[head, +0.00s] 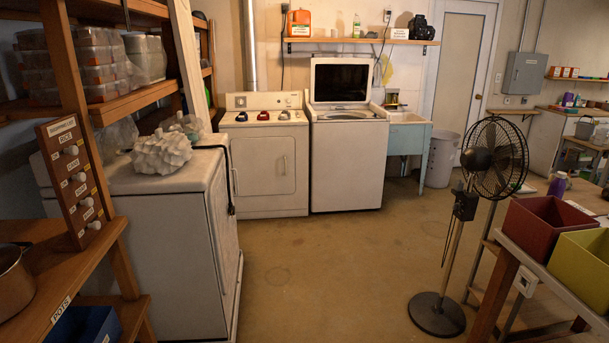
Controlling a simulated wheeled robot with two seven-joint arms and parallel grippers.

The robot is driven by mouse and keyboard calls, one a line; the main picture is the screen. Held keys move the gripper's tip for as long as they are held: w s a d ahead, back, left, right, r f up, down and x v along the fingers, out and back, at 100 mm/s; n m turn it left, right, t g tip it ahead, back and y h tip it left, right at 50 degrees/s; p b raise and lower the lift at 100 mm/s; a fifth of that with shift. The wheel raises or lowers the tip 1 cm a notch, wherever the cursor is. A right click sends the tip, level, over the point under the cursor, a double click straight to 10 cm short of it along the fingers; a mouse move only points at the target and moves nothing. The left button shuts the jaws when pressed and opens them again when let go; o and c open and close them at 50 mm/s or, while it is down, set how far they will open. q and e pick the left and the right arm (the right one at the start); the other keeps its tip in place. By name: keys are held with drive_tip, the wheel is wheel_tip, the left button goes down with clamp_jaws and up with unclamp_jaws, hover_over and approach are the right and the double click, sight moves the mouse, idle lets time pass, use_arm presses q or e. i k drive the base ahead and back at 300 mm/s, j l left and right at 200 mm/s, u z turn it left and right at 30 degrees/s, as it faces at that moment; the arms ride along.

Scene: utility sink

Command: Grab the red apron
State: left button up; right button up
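I cannot make out a red apron in the head view. A wooden board with several white knobs and small labels (75,180) stands upright on the left shelf unit, and nothing hangs from its knobs. Neither of my grippers is in view.
A white chest-like appliance (165,240) stands at the left. A dryer (265,165), an open-lidded washer (346,165) and a blue utility sink (407,137) line the back wall. A black fan (437,315) stands right, near a table with red (540,235) and yellow bins (585,265). The middle floor is clear.

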sight(264, 115)
drive_tip(key=i, duration=0.9)
drive_tip(key=i+j+z, duration=0.1)
drive_tip(key=i, duration=0.85)
drive_tip(key=i+l, duration=0.1)
drive_tip(key=i, duration=0.85)
drive_tip(key=i+u, duration=0.15)
drive_tip(key=i, duration=0.8)
drive_tip(key=i+u, duration=0.25)
drive_tip(key=i, duration=0.65)
drive_tip(key=i+l+u, duration=0.2)
drive_tip(key=i, duration=0.7)
drive_tip(key=i+j+u, duration=0.15)
drive_tip(key=i, duration=0.75)
drive_tip(key=i+j+u, duration=0.2)
drive_tip(key=i, duration=0.75)
drive_tip(key=k, duration=0.55)
